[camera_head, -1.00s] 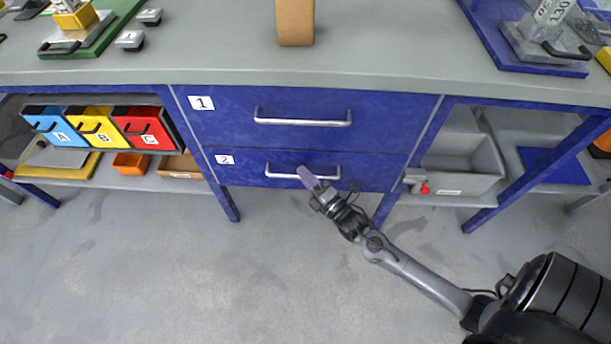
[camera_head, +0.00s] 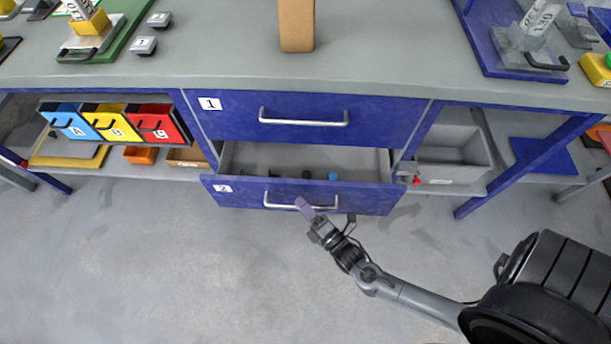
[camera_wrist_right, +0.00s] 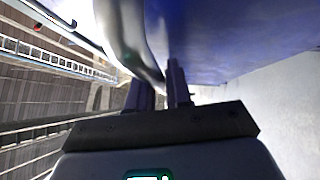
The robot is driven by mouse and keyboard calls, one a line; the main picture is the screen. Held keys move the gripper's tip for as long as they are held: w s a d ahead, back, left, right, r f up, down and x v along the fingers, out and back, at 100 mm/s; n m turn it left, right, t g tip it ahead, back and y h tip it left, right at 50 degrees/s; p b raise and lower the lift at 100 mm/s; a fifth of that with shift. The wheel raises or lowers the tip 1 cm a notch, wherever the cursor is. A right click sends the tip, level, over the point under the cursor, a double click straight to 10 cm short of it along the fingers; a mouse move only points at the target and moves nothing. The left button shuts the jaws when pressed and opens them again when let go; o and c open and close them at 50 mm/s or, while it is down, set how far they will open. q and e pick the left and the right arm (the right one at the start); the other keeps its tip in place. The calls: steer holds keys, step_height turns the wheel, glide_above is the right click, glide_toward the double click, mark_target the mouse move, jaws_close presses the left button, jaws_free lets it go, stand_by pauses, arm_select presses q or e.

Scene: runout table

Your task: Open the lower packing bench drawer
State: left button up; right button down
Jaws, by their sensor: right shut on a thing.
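The lower drawer (camera_head: 232,194), labelled 2, stands partly open below the closed upper drawer (camera_head: 385,110), labelled 1. Its grey inside shows, with several small items in it, one of them blue. My right gripper (camera_head: 305,207) is at the right part of the lower drawer's silver handle (camera_head: 283,206) and is shut on it. In the right wrist view the handle (camera_wrist_right: 125,35) runs down to between the two fingers (camera_wrist_right: 160,88), with the blue drawer front behind. My left gripper is not in view.
The bench top (camera_head: 210,60) carries a brown upright block (camera_head: 297,25). Blue, yellow and red bins (camera_head: 160,124) sit on the left shelf, and a grey bin (camera_head: 450,155) on the right one. The floor in front is clear.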

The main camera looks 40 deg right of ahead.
steer(key=s+a+p, duration=0.6)
steer(key=s+a, duration=0.9)
steer(key=a, duration=0.1)
steer(key=shift+s+a, duration=0.25)
steer(key=shift+s, duration=0.15)
steer(key=shift+r, duration=0.1)
steer(key=c, duration=1.3)
jaws_free()
steer(key=shift+o, duration=0.7)
steer(key=shift+w, duration=0.1)
